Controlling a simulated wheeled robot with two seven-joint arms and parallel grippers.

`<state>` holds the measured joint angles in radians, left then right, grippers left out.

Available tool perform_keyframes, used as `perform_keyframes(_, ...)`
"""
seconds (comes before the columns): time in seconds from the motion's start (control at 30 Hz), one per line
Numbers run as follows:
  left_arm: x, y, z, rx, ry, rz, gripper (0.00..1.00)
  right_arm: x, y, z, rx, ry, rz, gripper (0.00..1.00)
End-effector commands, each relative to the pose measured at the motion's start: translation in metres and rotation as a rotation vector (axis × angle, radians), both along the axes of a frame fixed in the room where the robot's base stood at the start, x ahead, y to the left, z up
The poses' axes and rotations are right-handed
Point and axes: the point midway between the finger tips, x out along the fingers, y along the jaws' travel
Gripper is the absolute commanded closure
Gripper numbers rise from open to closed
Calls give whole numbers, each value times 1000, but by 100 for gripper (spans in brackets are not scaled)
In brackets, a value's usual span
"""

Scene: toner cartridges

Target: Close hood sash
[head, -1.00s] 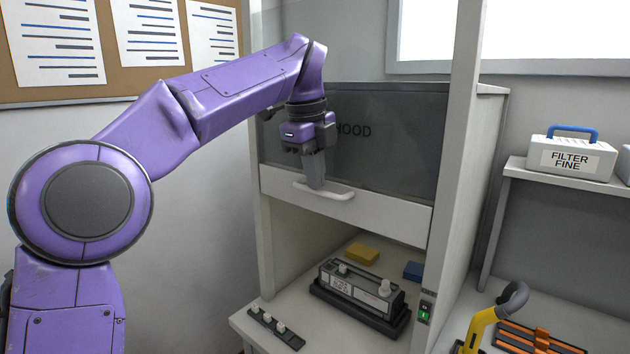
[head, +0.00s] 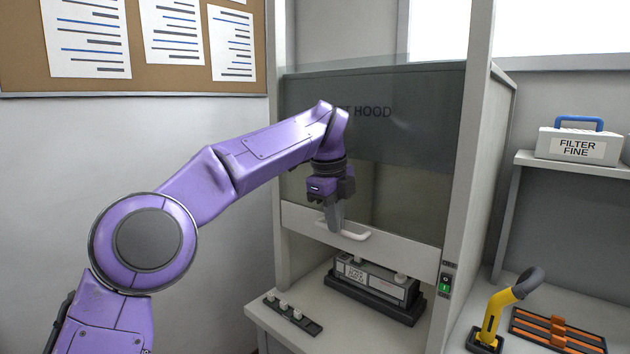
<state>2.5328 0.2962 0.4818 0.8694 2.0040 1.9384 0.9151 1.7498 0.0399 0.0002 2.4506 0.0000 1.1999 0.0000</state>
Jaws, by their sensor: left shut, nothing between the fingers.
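The hood sash (head: 405,195) is a tinted see-through panel with a pale bottom rail (head: 400,252). It is partly lowered, with an opening below the rail. A white handle (head: 356,236) sticks out from the rail. My left gripper (head: 335,226) points down with its fingers shut, at the left part of the handle; whether they touch it I cannot tell. The hood (head: 470,190) has pale side posts and dark lettering at the top, partly hidden by my left arm. My right gripper is out of view.
A toner cartridge (head: 372,282) sits in a black cradle inside the hood, under the rail. A dark strip with small white knobs (head: 292,314) lies at the front left. A power switch (head: 445,284) is on the right post. A yellow lever tool (head: 492,318), orange-barred rack (head: 558,332) and filter box (head: 578,147) are at the right.

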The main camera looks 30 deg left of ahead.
Motion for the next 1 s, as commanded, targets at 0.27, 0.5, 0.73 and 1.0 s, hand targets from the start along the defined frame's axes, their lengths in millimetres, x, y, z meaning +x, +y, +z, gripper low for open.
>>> perform_keyframes(0.27, -1, 2, -118, -4, 4, 1, 100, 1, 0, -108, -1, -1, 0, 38)
perform_keyframes(0.5, -1, 3, -177, -2, 3, 4, 100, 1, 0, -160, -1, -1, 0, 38)
perform_keyframes(0.73, -1, 2, -206, -1, 2, 3, 100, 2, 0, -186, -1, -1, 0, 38)
perform_keyframes(1.0, 0, 1, -215, 0, 5, 2, 100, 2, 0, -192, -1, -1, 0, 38)
